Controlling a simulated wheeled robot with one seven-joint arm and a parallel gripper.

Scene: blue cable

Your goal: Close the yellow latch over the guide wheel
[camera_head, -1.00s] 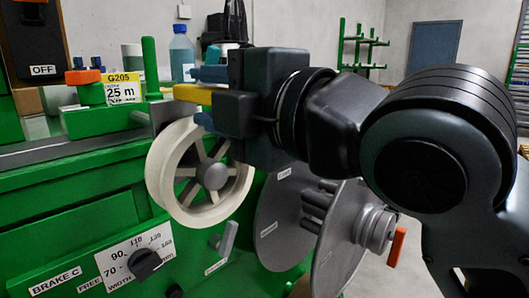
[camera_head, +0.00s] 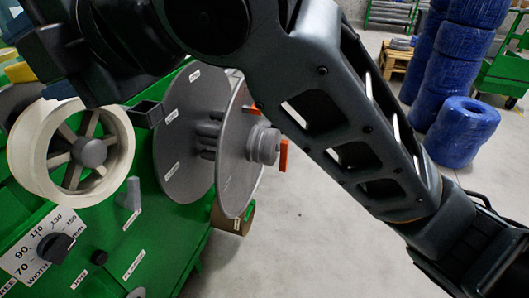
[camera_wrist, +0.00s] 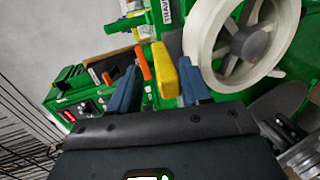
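The yellow latch (camera_wrist: 165,72) is a short bar beside the guide wheel in the wrist view. In the head view its end (camera_head: 20,72) shows at the left edge, above the wheel. The guide wheel (camera_wrist: 247,42) is pale with grey spokes; it also shows in the head view (camera_head: 89,151). My gripper (camera_wrist: 157,84) is open, its two blue fingers on either side of the latch. The right finger is close to the latch; a wider gap shows on the left. I cannot tell whether either finger touches it. My dark wrist hides the latch's surroundings in the head view.
A grey cable reel (camera_head: 190,135) with an orange handle (camera_head: 283,155) sits right of the wheel. A black width knob (camera_head: 55,248) is below it. An orange part (camera_wrist: 143,62) lies left of the latch. Blue cable coils (camera_head: 462,130) stand behind on open floor.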

